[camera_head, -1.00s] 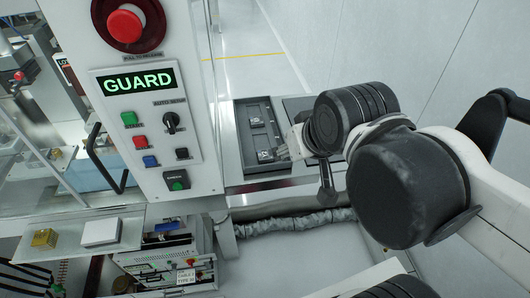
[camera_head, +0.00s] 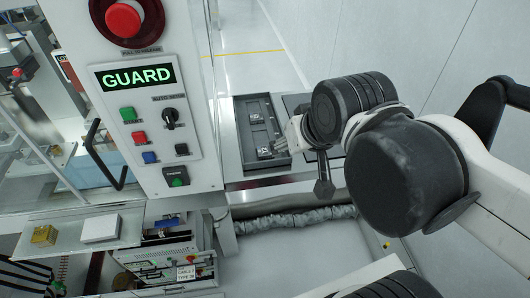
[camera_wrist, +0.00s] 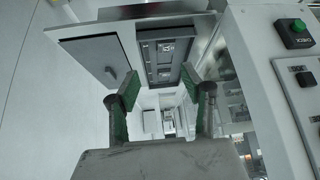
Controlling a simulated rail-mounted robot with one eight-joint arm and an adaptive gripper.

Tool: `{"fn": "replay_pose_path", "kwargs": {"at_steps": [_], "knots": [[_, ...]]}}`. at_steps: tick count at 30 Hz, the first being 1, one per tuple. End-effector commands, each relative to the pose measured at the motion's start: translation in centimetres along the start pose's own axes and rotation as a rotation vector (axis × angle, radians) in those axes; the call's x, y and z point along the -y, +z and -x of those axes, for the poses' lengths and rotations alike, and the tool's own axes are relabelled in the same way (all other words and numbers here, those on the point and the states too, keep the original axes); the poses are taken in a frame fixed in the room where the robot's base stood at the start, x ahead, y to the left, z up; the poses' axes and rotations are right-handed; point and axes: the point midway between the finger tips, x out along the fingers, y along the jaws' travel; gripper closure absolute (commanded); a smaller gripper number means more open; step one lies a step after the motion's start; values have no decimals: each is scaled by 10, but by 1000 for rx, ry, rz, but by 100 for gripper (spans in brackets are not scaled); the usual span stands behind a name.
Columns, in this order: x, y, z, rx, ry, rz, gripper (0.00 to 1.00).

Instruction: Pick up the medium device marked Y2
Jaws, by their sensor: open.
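A dark grey tray (camera_head: 243,140) lies on the ledge right of the control panel. It holds two small dark devices with pale markings, an upper one (camera_head: 257,117) and a lower one (camera_head: 264,152). I cannot read Y2 on either. My gripper (camera_head: 281,147) is beside the tray's right side in the head view, near the lower device; contact cannot be told. In the wrist view my gripper (camera_wrist: 159,80) is open, its two green-padded fingers apart with nothing between them. The tray (camera_wrist: 148,36) is beyond the fingertips there, its devices small and dim.
The white panel (camera_head: 150,190) with buttons and a GUARD sign stands left of the tray. In the wrist view a flat grey plate (camera_wrist: 95,55) is left of the tray. A shelf at lower left holds a gold block (camera_head: 44,236) and a white block (camera_head: 100,229).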

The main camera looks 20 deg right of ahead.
Motion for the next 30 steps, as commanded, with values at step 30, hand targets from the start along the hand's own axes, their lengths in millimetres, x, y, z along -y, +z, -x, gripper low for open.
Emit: {"fn": "replay_pose_path", "kwargs": {"at_steps": [30], "knots": [[21,-110,-76,430,510,-1606,57]]}}
